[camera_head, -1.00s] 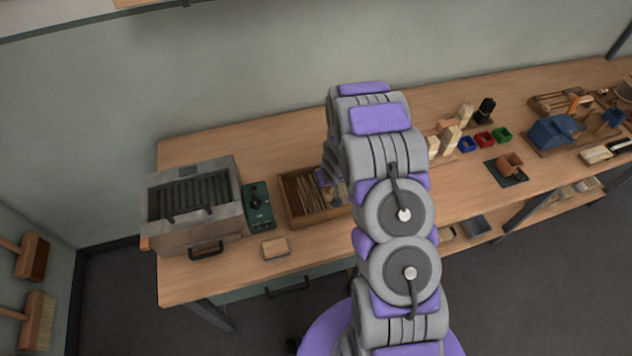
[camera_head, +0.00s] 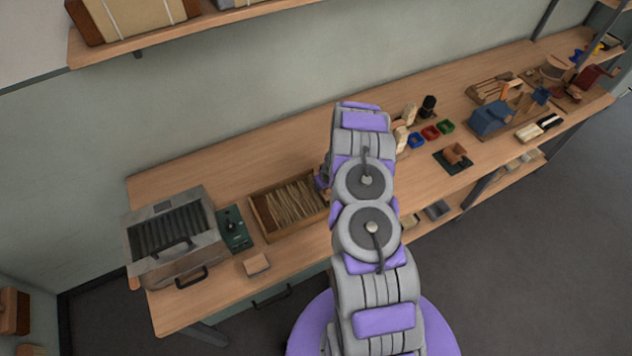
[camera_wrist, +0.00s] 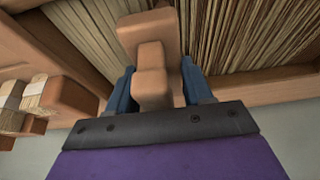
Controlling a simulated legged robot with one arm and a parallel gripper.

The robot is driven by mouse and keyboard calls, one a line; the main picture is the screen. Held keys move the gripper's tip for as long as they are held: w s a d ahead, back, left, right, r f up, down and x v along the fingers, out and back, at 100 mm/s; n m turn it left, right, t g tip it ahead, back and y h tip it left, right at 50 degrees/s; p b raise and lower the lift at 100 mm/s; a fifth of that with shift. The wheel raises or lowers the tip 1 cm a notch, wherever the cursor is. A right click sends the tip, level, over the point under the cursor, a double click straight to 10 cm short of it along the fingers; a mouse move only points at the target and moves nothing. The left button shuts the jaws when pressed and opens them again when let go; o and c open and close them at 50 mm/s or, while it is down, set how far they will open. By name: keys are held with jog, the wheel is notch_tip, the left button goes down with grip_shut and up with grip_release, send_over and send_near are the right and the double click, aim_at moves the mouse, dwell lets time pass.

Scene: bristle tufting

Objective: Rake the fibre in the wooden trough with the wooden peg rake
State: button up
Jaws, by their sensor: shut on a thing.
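In the wrist view the fibre (camera_wrist: 258,30) lies in strands beyond the trough's wooden wall (camera_wrist: 270,86). My gripper (camera_wrist: 157,88) has blue fingers shut on the wooden peg rake (camera_wrist: 150,35), held by its blocky handle. The rake's head reaches over the fibre; its pegs are hidden, so I cannot tell whether they touch. In the head view my arm hides the rake and gripper at the trough's right end.
A grey ridged machine (camera_head: 172,235) and a green control box (camera_head: 233,229) stand left of the trough. A small wooden block (camera_head: 256,264) lies in front. Small coloured bins (camera_head: 430,132) sit to the right. Tufted wooden blocks (camera_wrist: 48,95) show at the wrist view's left.

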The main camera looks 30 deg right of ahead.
jog(key=shift+d+r+p, duration=0.3)
jog(key=shift+d+p, duration=0.25)
jog(key=shift+d, duration=0.15)
jog(key=d+p, duration=0.2)
jog(key=p, duration=0.1)
jog(key=shift+p, duration=0.9)
jog(key=shift+d+f, duration=0.3)
jog(key=shift+d, duration=0.55)
jog(key=shift+w+d, duration=0.1)
jog(key=shift+d, duration=0.45)
jog(key=shift+r, duration=0.1)
jog(key=shift+a, duration=0.1)
jog(key=shift+b, duration=0.3)
